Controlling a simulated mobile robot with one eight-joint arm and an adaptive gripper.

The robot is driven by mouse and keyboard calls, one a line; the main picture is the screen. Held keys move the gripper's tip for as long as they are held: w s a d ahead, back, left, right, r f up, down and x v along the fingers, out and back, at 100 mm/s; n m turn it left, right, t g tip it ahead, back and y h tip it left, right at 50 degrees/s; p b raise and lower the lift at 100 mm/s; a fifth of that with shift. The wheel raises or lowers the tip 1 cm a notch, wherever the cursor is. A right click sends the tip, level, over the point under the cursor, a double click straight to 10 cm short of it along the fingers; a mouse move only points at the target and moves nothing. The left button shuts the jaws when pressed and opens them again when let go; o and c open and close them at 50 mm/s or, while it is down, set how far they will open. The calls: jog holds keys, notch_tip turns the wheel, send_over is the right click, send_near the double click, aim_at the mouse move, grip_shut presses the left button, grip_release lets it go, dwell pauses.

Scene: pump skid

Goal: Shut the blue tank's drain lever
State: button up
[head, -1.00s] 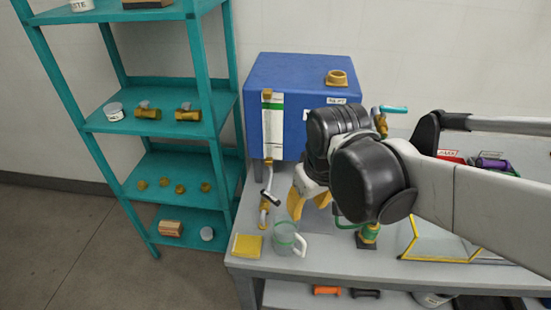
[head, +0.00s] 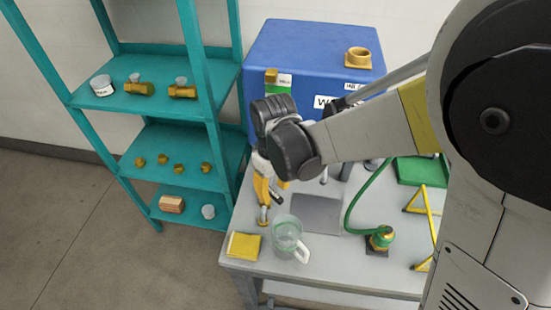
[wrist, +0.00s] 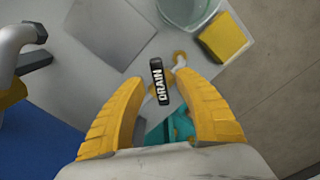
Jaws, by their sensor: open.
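The blue tank (head: 300,60) stands at the back of the grey bench. Its drain lever, black with the word DRAIN (wrist: 159,82), shows in the wrist view between the two yellow fingers of my gripper (wrist: 160,100). The lever is nearer the left-right middle of the gap, and neither finger visibly touches it. In the head view the gripper (head: 267,190) is at the tank's front left, pointing down over the drain pipe. It is open and empty. My wrist hides part of the tank's front and its gauge. A brass drain outlet (head: 263,216) shows below the fingers.
A clear jug (head: 288,236) and a yellow sponge (head: 244,245) stand at the bench's front left. A green hose (head: 368,195) runs to a brass fitting (head: 380,238) on the right. A teal shelf (head: 195,130) stands close on the left.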

jog(key=shift+f, duration=0.85)
grip_shut()
jog(key=shift+w+d+n, duration=0.1)
jog(key=shift+n, duration=0.2)
jog(key=shift+w+d+n+b, duration=0.15)
jog(key=shift+w+n, duration=0.15)
jog(key=shift+n, duration=0.85)
jog(key=shift+w+d+n+b, duration=0.1)
jog(key=shift+w+n+b, duration=0.15)
jog(key=shift+n, duration=0.85)
jog(key=shift+w+d+n+b, duration=0.1)
jog(key=shift+w+n, duration=0.2)
jog(key=shift+n, duration=0.85)
